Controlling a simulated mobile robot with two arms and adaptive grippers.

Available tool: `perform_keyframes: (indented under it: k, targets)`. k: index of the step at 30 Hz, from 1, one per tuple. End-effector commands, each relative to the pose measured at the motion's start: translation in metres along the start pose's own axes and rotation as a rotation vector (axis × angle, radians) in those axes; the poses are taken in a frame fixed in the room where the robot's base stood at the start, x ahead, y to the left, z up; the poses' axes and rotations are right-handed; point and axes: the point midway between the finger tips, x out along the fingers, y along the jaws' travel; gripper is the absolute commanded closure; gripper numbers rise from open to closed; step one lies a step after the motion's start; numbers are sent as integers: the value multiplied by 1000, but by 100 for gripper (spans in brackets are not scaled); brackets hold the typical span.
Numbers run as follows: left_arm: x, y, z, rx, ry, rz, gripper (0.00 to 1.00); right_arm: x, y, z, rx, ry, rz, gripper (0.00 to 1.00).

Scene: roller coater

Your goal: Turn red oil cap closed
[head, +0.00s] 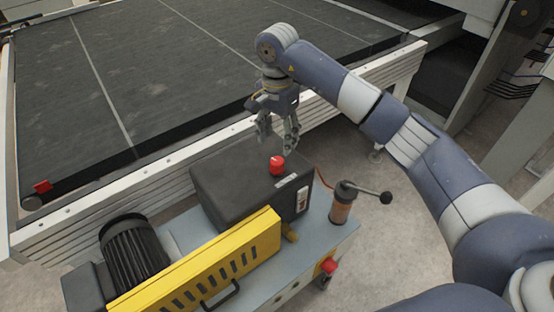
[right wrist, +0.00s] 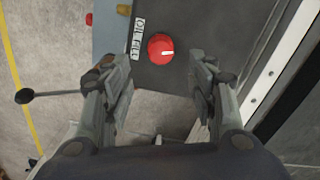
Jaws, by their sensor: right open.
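The red oil cap (head: 277,165) sits on top of a dark grey box (head: 225,185) near its right end. My right gripper (head: 277,146) is open and empty, just behind and above the cap in the head view. In the right wrist view its two fingers (right wrist: 162,75) are spread wide, with the cap beyond them and between their sides; I see no contact. My left gripper is not in view.
A yellow slotted guard (head: 205,265) and a black motor (head: 133,248) stand in front of the box. The conveyor's pale side rail (head: 110,200) runs close behind the box.

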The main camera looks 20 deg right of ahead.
Motion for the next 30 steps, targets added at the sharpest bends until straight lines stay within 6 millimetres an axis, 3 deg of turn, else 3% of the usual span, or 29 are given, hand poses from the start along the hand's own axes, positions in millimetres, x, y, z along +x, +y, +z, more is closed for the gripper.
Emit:
perform_keyframes:
  k: [9,15,27,30]
  targets:
    - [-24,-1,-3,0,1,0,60,57,0,2,1,-6,2,48]
    - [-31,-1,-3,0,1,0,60,84,-1,2,0,-5,-1,48]
    - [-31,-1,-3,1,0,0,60,94,-1,2,0,-3,-3,48]
    - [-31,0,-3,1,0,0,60,94,-1,2,0,-3,-3,68]
